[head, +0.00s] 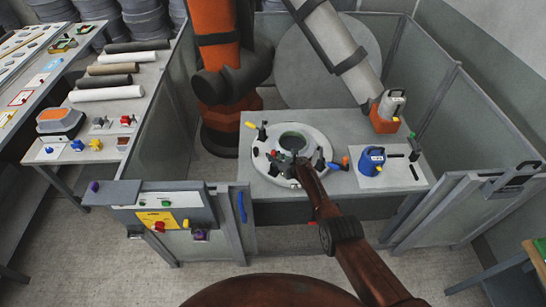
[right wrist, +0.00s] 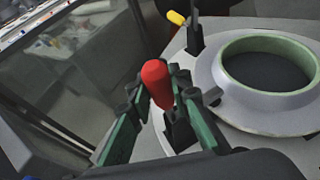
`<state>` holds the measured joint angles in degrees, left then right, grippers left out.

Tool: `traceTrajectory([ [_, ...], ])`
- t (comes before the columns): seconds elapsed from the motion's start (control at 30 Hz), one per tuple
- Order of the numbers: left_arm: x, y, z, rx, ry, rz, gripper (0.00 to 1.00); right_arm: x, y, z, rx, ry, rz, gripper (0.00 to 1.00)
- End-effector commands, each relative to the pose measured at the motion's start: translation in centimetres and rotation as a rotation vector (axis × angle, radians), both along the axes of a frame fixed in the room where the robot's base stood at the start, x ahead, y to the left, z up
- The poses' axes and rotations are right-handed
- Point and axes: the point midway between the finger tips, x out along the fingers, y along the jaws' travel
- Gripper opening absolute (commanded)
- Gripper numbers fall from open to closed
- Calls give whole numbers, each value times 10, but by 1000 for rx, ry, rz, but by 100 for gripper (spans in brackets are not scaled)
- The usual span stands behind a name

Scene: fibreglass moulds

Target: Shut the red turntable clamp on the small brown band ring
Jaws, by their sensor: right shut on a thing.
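The round white turntable (head: 262,163) lies on the grey bench and carries a pale ring with a green inner rim (head: 291,141). The ring also shows in the right wrist view (right wrist: 265,70); I see no brown band on it. My right gripper (head: 299,167) reaches over the turntable's near edge. In the right wrist view its fingers (right wrist: 160,92) are shut on the red clamp handle (right wrist: 156,78), which stands roughly upright above its black base (right wrist: 179,132). In the head view the gripper hides this clamp. My left gripper is not in view.
A yellow-handled clamp (head: 250,125) stands at the turntable's far left. Right of it are a blue device (head: 372,160) on a white sheet and an orange-based tool (head: 386,115). Grey panels (head: 160,130) enclose the cell; a control box (head: 165,205) stands at front left.

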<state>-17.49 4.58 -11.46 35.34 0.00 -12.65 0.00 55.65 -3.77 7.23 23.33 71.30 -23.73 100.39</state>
Motion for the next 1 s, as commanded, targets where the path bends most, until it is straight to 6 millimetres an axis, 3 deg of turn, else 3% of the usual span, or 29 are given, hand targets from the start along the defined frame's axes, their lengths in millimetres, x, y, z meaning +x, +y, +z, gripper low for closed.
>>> traceTrajectory([
  [0.4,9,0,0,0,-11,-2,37,-1,0,-3,0,5,0,0],
  [0.43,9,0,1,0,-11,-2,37,-1,0,-3,-1,6,0,20],
  [0.67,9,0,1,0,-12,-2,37,0,0,-2,-1,3,1,36],
  [1.0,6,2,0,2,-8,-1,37,0,0,-2,-1,2,1,36],
])
